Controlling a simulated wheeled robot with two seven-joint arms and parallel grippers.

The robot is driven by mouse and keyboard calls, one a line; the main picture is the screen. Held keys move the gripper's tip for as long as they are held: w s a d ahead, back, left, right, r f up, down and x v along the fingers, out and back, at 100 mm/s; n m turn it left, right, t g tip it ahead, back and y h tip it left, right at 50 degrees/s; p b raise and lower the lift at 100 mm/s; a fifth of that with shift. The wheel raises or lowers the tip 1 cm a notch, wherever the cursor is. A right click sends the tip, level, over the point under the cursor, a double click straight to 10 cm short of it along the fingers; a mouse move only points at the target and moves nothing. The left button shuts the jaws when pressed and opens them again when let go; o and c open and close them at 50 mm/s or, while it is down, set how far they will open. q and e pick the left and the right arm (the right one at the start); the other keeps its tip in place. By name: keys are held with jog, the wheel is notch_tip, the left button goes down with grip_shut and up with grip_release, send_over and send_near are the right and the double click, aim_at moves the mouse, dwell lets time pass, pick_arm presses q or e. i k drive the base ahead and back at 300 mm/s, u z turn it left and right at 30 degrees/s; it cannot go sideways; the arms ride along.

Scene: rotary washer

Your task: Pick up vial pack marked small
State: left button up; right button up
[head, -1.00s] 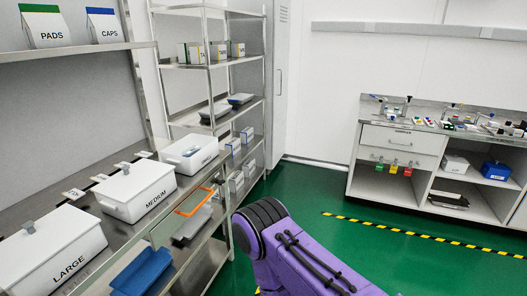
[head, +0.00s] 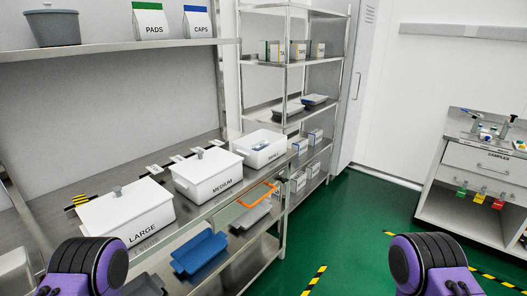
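A white box labelled SMALL (head: 258,155) stands on the steel counter at the left, at the far end of a row of white boxes. It has no lid on, and a small bluish item (head: 261,146) shows inside it; I cannot tell its details or any marking on it. The MEDIUM box (head: 208,182) and the LARGE box (head: 128,225) stand nearer, both with grey-knobbed lids on. Purple and black links of my two arms show at the bottom left and bottom right. Neither gripper is in view.
A blue tray (head: 200,252) and an orange-rimmed item (head: 257,195) are below the counter. A tall steel rack (head: 287,60) stands beyond the boxes. A drawer bench (head: 480,165) is at the right. Green floor (head: 365,225) lies clear between.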

aim_at(261, 145)
jog(key=u, duration=0.05)
jog(key=k, duration=0.45)
jog(key=z, duration=0.8)
jog(key=i, duration=0.45)
jog(key=z, duration=0.75)
jog(key=i, duration=2.05)
jog(key=u, duration=1.25)
jog(key=i, duration=0.8)
jog(key=u, duration=0.8)
